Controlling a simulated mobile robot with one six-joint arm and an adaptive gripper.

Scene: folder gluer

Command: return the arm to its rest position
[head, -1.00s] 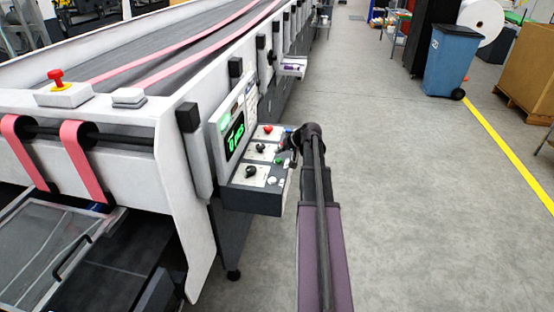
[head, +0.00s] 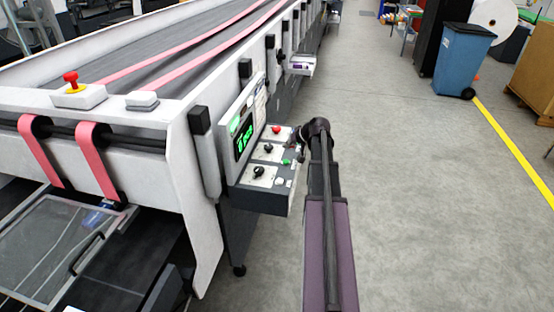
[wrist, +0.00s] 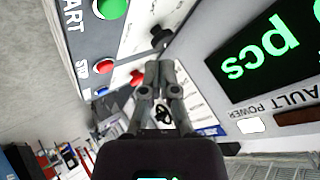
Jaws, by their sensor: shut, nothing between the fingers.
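My arm reaches forward along the right side of the control panel (head: 262,197) in the head view. The gripper's fingertips are hard to make out there, at the panel's right edge. In the wrist view my gripper (wrist: 158,66) is shut and empty, its fingers together in front of the panel face. The green START button (wrist: 112,8), a red knob (wrist: 137,77) and the green-lit display (wrist: 272,48) show around it. I cannot tell whether the fingertips touch the panel.
The folder gluer (head: 190,150) with pink belts fills the left side. A red emergency button (head: 72,80) sits on its corner. The grey floor (head: 430,190) on the right is open. A blue bin (head: 462,60) and a brown box (head: 535,80) stand farther back.

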